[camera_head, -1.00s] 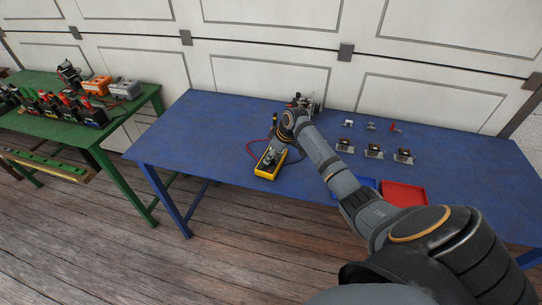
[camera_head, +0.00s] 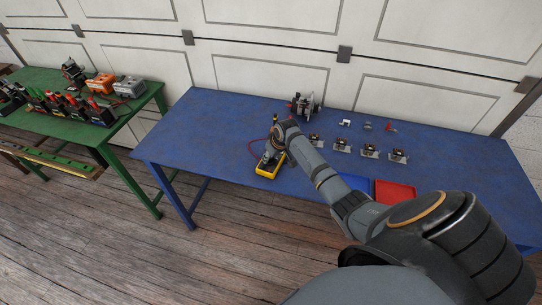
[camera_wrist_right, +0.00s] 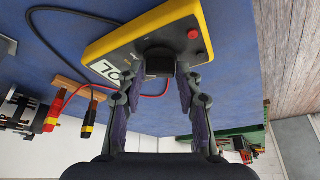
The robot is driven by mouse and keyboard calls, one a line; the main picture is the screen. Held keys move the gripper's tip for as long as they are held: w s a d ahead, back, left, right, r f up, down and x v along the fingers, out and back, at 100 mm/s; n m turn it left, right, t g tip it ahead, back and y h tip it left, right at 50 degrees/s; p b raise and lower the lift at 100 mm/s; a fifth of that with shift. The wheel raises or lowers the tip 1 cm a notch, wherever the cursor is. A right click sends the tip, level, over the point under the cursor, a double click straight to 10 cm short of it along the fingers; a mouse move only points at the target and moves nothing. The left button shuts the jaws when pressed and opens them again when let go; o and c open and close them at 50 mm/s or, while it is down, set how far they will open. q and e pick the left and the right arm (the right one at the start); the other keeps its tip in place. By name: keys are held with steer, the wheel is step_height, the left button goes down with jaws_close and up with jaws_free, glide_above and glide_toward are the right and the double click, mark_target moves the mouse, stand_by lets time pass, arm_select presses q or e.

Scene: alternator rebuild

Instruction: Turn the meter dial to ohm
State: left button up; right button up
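The yellow meter (camera_head: 264,172) lies near the front left of the blue table. The dark dial knob (camera_wrist_right: 160,66) is between the fingertips of my right gripper (camera_wrist_right: 161,80). The fingers stand apart, one on each side of the knob, with slight gaps seeming to show; contact is hard to judge. In the head view my right gripper (camera_head: 270,155) covers much of the meter face. My left gripper is not in view.
Red and black probes (camera_wrist_right: 70,112) rest on a wooden holder beside the meter, with a red lead around it. An alternator assembly (camera_head: 305,106) stands behind. Small parts and a red tray (camera_head: 396,192) lie right. A green table (camera_head: 135,120) stands left.

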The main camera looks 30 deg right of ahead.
steer(key=shift+o, duration=1.1)
steer(key=shift+r, duration=0.1)
steer(key=v, duration=1.1)
steer(key=shift+s+r, duration=0.15)
steer(key=shift+r, duration=0.25)
